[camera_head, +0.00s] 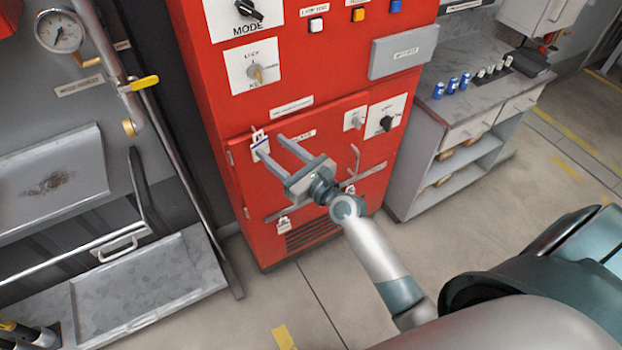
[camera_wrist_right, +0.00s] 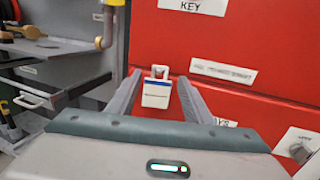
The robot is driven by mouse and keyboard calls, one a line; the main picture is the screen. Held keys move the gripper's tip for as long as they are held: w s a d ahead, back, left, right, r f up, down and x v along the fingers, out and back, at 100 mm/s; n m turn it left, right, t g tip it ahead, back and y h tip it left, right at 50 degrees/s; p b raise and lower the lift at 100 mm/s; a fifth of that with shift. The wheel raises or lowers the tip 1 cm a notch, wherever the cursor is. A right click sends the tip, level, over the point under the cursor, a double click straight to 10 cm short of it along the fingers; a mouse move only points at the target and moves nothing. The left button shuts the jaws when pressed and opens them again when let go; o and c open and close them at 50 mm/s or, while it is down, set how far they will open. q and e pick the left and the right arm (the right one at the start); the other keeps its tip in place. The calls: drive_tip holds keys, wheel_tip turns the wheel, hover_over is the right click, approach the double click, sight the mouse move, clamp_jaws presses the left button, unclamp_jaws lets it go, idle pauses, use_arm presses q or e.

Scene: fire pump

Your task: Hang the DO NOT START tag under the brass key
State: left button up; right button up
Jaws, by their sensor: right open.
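A small white tag with a blue band (camera_head: 260,143) hangs on the front of the red cabinet; its print is too small to read. The brass key (camera_head: 256,75) sits in a white switch plate higher on the cabinet. My right gripper (camera_head: 270,142) is open, its fingers pointing at the cabinet near the tag. In the right wrist view the tag (camera_wrist_right: 156,93) shows between the open fingertips (camera_wrist_right: 159,77), with no visible grip on it. Only the bottom of the key plate (camera_wrist_right: 193,5) shows there, and the key is out of that view. My left gripper is not in view.
Another white tag (camera_head: 284,224) hangs low on the cabinet. A grey box (camera_head: 403,52) and a handle (camera_head: 355,160) stick out from its front. A pipe with a yellow lever (camera_head: 144,83) stands left. A grey counter (camera_head: 470,85) with small blue items stands right.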

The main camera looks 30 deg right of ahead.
drive_tip(key=b+v, duration=0.3)
drive_tip(key=v, duration=1)
drive_tip(key=s+f+n+g+h, duration=0.1)
drive_tip(key=s+f+n+g, duration=0.3)
drive_tip(key=f, duration=1)
drive_tip(key=s+f+n+g+h+b, duration=0.15)
drive_tip(key=f+n, duration=0.45)
drive_tip(key=f, duration=0.8)
drive_tip(key=s+f+n+g+h, duration=0.1)
drive_tip(key=s+f+n+g, duration=0.25)
drive_tip(key=f, duration=1.05)
drive_tip(key=s+f+n+g, duration=0.3)
drive_tip(key=s+f+n, duration=0.7)
drive_tip(key=s+f, duration=0.45)
drive_tip(key=s+f+n+g, duration=0.1)
drive_tip(key=s+f+n, duration=0.2)
drive_tip(key=s, duration=0.4)
drive_tip(key=s+f+n+g+h, duration=0.1)
drive_tip(key=s+f+n+g, duration=0.1)
drive_tip(key=s, duration=0.5)
drive_tip(key=s+f+n+g+h, duration=0.1)
drive_tip(key=s+f+n, duration=0.4)
drive_tip(key=s+n, duration=0.1)
drive_tip(key=shift+s+d+n+g+b, duration=0.3)
drive_tip(key=shift+s+d+n+b, duration=0.1)
drive_tip(key=shift+s, duration=0.1)
